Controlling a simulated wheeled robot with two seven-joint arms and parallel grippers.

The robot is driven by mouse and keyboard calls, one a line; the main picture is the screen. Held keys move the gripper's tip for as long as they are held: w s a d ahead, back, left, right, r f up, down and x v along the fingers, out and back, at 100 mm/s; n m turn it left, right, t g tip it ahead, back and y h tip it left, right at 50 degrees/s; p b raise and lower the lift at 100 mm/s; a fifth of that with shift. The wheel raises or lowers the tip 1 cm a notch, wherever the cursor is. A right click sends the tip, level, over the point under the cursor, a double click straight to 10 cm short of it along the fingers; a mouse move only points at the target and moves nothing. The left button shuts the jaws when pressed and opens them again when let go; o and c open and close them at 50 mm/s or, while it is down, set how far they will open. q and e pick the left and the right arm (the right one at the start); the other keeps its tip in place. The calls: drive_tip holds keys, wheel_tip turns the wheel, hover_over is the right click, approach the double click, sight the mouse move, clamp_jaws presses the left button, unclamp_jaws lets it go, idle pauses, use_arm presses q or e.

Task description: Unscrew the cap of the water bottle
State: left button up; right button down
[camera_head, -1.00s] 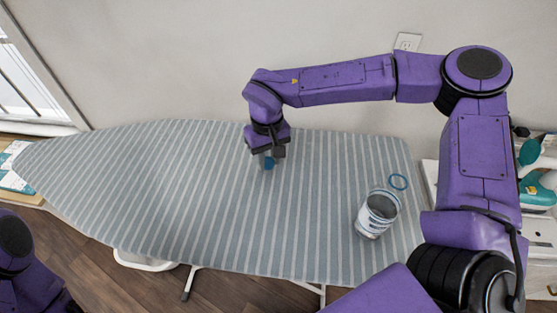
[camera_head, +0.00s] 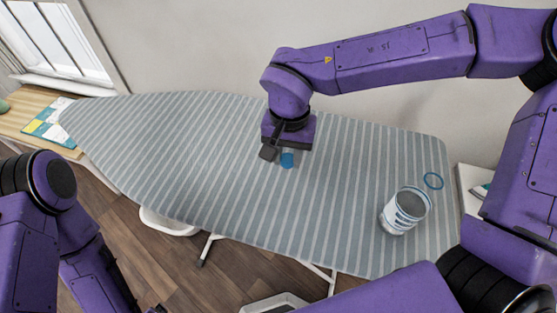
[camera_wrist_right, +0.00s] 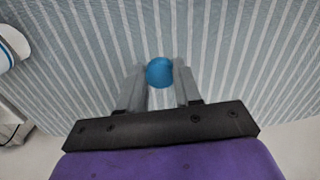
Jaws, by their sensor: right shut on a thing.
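A small round blue cap (camera_head: 287,160) shows at my right gripper (camera_head: 279,154), low over the striped ironing board (camera_head: 190,160). In the right wrist view the cap (camera_wrist_right: 159,72) sits between the two fingertips of the right gripper (camera_wrist_right: 160,80), which is shut on it. The body of the bottle is not clearly visible; the gripper hides much of it, and I cannot tell whether it stands upright. My left arm shows at the left edge, but its gripper is out of view.
A white and blue tin (camera_head: 405,212) stands open on the right part of the board. The left and middle of the board are clear. A wooden table with papers (camera_head: 48,122) is at the far left.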

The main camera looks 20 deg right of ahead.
sight(280, 172)
drive_tip(key=w+f, duration=0.2)
drive_tip(key=f, duration=0.1)
drive_tip(key=shift+w+a+f, duration=0.25)
drive_tip(key=shift+w+a, duration=0.05)
drive_tip(key=shift+w, duration=0.1)
drive_tip(key=f, duration=0.3)
drive_tip(key=shift+w+a+f+p, duration=0.1)
drive_tip(key=shift+w+f+p, duration=0.15)
drive_tip(key=shift+p, duration=0.15)
drive_tip(key=shift+s+f, duration=0.1)
drive_tip(key=shift+f, duration=0.05)
drive_tip(key=c, duration=0.8)
unclamp_jaws()
wheel_tip(280, 172, up, 12)
drive_tip(key=shift+r, duration=0.2)
